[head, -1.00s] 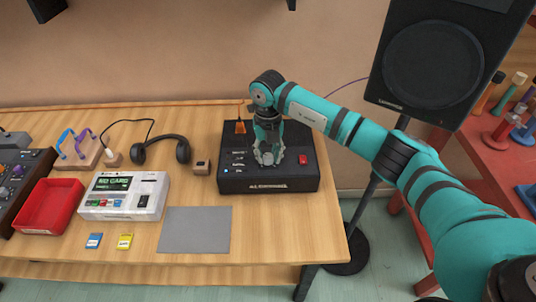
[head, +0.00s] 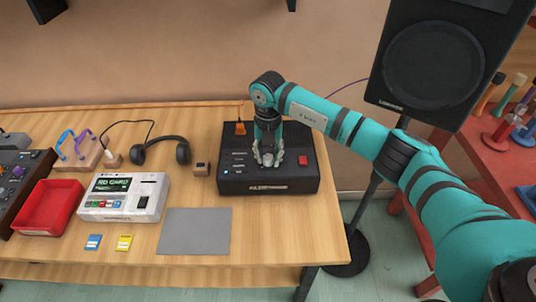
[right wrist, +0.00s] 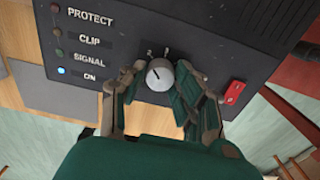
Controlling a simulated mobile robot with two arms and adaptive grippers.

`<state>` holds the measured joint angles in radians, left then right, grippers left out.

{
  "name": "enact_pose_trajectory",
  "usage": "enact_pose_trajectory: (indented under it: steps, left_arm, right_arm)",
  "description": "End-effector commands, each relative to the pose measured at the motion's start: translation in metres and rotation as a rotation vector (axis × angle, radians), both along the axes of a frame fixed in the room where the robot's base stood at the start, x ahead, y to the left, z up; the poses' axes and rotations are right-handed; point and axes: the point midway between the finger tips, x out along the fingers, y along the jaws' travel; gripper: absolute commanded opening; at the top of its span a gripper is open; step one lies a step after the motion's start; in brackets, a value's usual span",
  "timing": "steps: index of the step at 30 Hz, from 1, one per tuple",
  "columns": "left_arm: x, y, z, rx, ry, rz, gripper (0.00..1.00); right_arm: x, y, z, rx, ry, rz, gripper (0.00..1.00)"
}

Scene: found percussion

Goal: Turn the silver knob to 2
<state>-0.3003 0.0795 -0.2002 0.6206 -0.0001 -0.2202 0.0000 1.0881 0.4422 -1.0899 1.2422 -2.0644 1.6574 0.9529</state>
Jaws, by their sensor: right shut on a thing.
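The silver knob (right wrist: 160,74) stands on the top of a black amplifier box (head: 310,180), at the right of the table. In the right wrist view small white marks are printed just beyond the knob, one like a 2; the rest are hard to read. The knob's dark pointer line faces roughly the upper left in that view. My right gripper (head: 267,158) points down over the box, and its fingers (right wrist: 157,82) are shut on the knob from both sides. In the head view the fingers mostly hide the knob. My left gripper is not in view.
A red rocker switch (head: 303,158) sits right of the knob. A blue light (right wrist: 62,70) is lit beside ON. Headphones (head: 184,152), a white card device (head: 150,202) and a red tray (head: 50,222) lie left. A grey mat (head: 195,232) lies in front.

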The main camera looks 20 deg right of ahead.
Motion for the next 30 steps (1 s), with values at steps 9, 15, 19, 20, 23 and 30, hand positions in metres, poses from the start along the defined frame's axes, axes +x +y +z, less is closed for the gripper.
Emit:
enact_pose_trajectory:
  steps: [9,15,19,20,23,30]
  left_arm:
    - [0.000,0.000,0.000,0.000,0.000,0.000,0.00]
    - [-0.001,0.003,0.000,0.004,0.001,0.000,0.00]
    - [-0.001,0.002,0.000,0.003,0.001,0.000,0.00]
    - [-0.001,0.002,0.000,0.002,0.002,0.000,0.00]
    - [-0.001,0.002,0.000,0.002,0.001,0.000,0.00]
    - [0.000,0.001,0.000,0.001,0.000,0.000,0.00]
  right_arm:
    - [0.001,0.000,0.001,0.000,-0.003,0.000,0.52]
    - [0.001,0.000,0.002,0.000,-0.002,0.001,0.52]
    - [0.001,0.000,0.013,0.001,-0.004,0.001,0.52]
    - [0.002,0.000,0.018,0.001,-0.005,0.001,0.52]
    - [0.002,0.000,0.037,0.000,-0.006,0.001,0.52]
    - [0.002,-0.001,0.088,0.000,-0.006,0.000,0.52]
